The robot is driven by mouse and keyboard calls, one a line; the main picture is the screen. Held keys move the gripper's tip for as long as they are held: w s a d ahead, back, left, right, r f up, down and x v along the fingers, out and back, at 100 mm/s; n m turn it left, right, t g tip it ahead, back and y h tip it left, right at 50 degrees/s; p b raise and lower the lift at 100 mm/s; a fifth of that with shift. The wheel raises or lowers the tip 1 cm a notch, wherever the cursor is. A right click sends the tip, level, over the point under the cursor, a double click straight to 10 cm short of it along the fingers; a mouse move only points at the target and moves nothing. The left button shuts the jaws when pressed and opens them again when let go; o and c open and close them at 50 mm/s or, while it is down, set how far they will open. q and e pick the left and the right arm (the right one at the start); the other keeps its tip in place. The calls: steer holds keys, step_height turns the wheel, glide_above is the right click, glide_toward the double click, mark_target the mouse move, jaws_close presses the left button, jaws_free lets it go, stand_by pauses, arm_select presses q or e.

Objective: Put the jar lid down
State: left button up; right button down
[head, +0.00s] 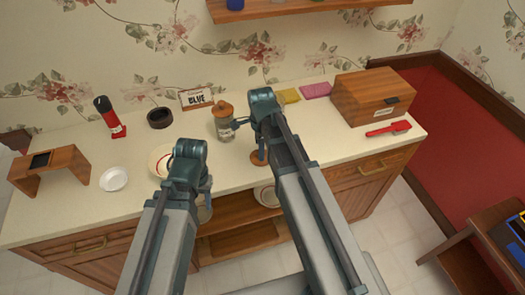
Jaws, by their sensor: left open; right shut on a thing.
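A glass jar (226,132) stands on the counter left of my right arm. Its orange-brown lid (223,109), with a knob on top, is at the jar's mouth; I cannot tell if it is fully seated. My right gripper (236,123) reaches leftward to the jar's side and appears shut on the jar, below the lid. The far finger is hidden. My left gripper (207,186) is open and empty, near the counter's front edge, lower left of the jar. Its fingertips are partly hidden by its wrist.
A round brown disc (257,158) lies beside my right wrist. A plate (159,160) is partly behind my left wrist. A dark bowl (160,118), a "BLUE" card (196,98) and a wooden box (373,97) stand further back. A white dish (114,179) is left.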

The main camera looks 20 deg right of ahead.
steer(key=c, duration=1.1)
jaws_free()
steer(key=shift+d+f, duration=0.1)
steer(key=shift+f, duration=0.1)
steer(key=o, duration=0.5)
steer(key=shift+r, duration=0.15)
step_height(320, 180, up, 12)
steer(key=p, duration=1.2)
steer(key=s+a+n, duration=0.5)
steer(key=s+n, duration=0.2)
steer(key=n, duration=0.5)
steer(key=s+a+n+h, duration=0.1)
steer(key=s+a+n, duration=0.4)
steer(key=n, duration=0.7)
steer(key=shift+s+a+r, duration=0.15)
steer(key=shift+s+a, duration=0.25)
steer(key=shift+s, duration=0.7)
